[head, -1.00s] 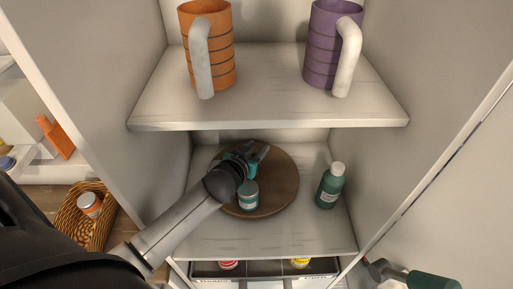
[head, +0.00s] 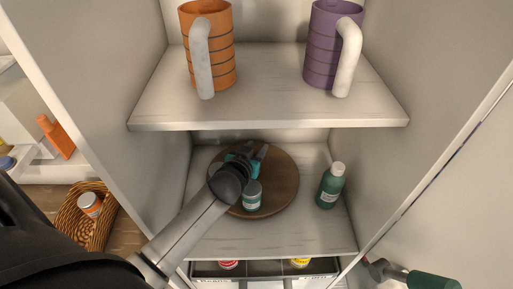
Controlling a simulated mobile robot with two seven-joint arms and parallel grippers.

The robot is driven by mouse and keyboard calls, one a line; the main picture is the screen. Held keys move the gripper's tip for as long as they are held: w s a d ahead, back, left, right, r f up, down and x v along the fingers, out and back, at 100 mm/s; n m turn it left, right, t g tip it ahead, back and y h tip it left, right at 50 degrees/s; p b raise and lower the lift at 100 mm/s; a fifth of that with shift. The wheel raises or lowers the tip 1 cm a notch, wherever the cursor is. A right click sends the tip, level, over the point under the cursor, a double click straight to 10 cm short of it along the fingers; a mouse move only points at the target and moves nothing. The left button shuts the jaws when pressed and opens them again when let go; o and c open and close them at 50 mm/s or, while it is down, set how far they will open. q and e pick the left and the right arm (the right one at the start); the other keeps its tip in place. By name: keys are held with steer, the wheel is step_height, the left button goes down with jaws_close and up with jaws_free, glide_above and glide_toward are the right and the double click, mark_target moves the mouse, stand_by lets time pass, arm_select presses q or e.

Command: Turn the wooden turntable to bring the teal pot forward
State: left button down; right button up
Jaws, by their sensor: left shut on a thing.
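The round wooden turntable (head: 284,188) lies on the lower shelf. A small teal pot with a pale label (head: 252,196) stands upright near its front, in front of my left gripper. My left gripper (head: 249,157) reaches in over the turntable from the left, its tips above the rear half. It is shut on a teal thing (head: 261,157), mostly hidden by the gripper and wrist; I cannot tell its shape. The wrist also covers the turntable's left part.
A green bottle with a white cap (head: 330,186) stands close right of the turntable. The upper shelf (head: 268,112) holds an orange mug (head: 222,62) and a purple mug (head: 320,62). Cabinet walls bound both sides. A wicker basket (head: 98,232) is outside at left.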

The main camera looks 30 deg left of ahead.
arm_select(q)
steer(key=shift+a, duration=0.1)
stand_by(0.4)
steer(key=shift+c, duration=2.3)
jaws_free()
steer(key=shift+s, duration=0.1)
steer(key=v, duration=1.5)
steer(key=shift+d+r+p, duration=0.15)
steer(key=shift+d+p, duration=0.15)
steer(key=shift+p, duration=0.15)
